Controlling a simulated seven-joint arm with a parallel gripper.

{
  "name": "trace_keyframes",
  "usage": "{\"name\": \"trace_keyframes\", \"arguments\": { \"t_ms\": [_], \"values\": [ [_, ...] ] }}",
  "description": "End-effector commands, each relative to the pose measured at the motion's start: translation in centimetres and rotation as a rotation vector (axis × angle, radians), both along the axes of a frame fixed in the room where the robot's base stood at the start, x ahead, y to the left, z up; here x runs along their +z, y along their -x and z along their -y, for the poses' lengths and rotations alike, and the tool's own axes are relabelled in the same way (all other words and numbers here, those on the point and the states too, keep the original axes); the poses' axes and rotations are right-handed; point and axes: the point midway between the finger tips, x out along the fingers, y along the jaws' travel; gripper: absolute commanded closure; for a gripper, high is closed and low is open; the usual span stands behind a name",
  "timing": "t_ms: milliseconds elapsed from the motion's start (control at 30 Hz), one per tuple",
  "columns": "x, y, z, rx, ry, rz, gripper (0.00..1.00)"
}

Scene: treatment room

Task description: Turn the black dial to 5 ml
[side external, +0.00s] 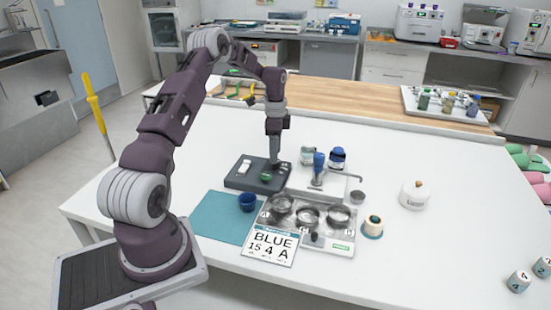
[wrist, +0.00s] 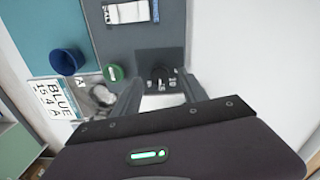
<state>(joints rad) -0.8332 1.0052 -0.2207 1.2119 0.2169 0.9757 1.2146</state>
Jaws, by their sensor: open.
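The black dial (wrist: 158,73) shows in the wrist view on a dark panel, with small white numbers beside it; 15 and 20 seem readable, but I cannot tell its setting. My gripper (wrist: 163,88) is open, with its two fingers on either side of the dial in this view. I cannot tell whether they touch it. In the side external view, my gripper (side external: 273,163) points down at the far right part of the dark base (side external: 240,180) and hides the dial there. A green knob (wrist: 114,73) sits on the same base, which also shows in the wrist view (wrist: 118,45).
A blue cup (side external: 247,203) stands on a teal mat (side external: 212,222) in front of the base. A card reading BLUE 15 4 A (side external: 270,246) lies by a steel tray with round wells (side external: 335,241). A blue-topped dispenser (side external: 319,164) stands close right of my gripper.

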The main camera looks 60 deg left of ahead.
Motion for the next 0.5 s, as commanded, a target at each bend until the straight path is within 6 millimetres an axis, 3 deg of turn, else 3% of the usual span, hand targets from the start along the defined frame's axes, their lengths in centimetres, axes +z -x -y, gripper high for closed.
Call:
{"name": "trace_keyframes", "arguments": {
  "t_ms": [200, 433, 500],
  "values": [
    [-2.7, 0.0, 0.1, -0.001, -0.001, -0.001, 0.50],
    [-2.9, 0.0, 0.1, 0.000, -0.002, 0.001, 0.50],
    [-2.9, 0.0, 0.1, 0.000, -0.002, 0.001, 0.59]
  ]
}}
